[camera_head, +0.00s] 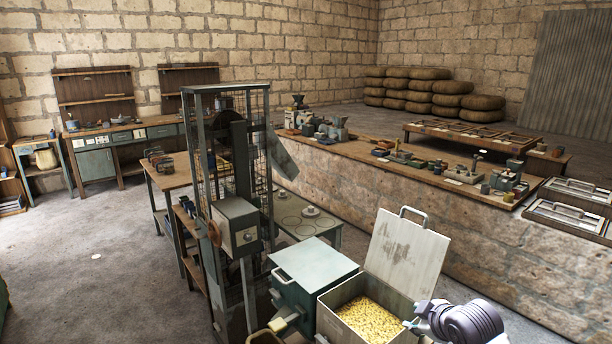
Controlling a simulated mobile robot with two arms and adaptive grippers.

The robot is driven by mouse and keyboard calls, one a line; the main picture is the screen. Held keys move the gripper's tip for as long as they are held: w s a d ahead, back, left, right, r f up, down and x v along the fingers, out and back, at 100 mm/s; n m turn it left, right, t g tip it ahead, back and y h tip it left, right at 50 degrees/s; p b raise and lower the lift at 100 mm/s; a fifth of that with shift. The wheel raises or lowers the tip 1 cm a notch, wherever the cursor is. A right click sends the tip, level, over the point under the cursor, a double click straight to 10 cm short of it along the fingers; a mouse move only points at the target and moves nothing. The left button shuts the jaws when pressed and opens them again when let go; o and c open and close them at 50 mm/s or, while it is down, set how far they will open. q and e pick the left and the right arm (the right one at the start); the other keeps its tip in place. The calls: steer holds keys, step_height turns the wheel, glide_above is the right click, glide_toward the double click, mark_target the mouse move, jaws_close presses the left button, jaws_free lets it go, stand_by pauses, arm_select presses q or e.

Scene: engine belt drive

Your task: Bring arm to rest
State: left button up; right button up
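My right arm shows at the lower right as a ribbed grey-violet link. Its gripper (415,322) is small in view at the right rim of an open metal bin (332,322). The bin holds yellow grain-like pieces (370,318), and its lid (406,254) stands up at the back. I cannot tell whether the gripper touches the bin, or whether its fingers are open or shut. My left gripper is not in view.
A closed green-grey box (312,268) stands left of the bin. A tall caged belt machine (235,200) rises left of it. A stone ledge (400,205) with tools and trays runs along the right. The floor at left (90,270) is mostly clear.

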steer(key=s+a+f+m+g, duration=0.1)
steer(key=s+a+f, duration=0.1)
steer(key=s+f, duration=0.3)
steer(key=s+a+f+m+g, duration=0.1)
steer(key=s+a+f+m, duration=0.15)
steer(key=s, duration=0.55)
steer(key=s+a+f+g, duration=0.1)
steer(key=s+a+f, duration=0.1)
steer(key=s+f, duration=0.3)
steer(key=s+d+m+g+h, duration=0.1)
steer(key=s+m+g, duration=0.15)
steer(key=s, duration=0.75)
steer(key=s+d+m+g, duration=0.1)
steer(key=s+m, duration=0.2)
steer(key=s, duration=0.7)
step_height(320, 180, down, 28)
steer(key=s+g+b, duration=0.1)
steer(key=s, duration=0.1)
steer(key=s+d+f+g, duration=0.1)
steer(key=s+d+f, duration=0.1)
steer(key=s+f, duration=1.4)
steer(key=shift+d+b, duration=0.3)
steer(key=shift+b, duration=0.05)
steer(key=shift+r, duration=0.1)
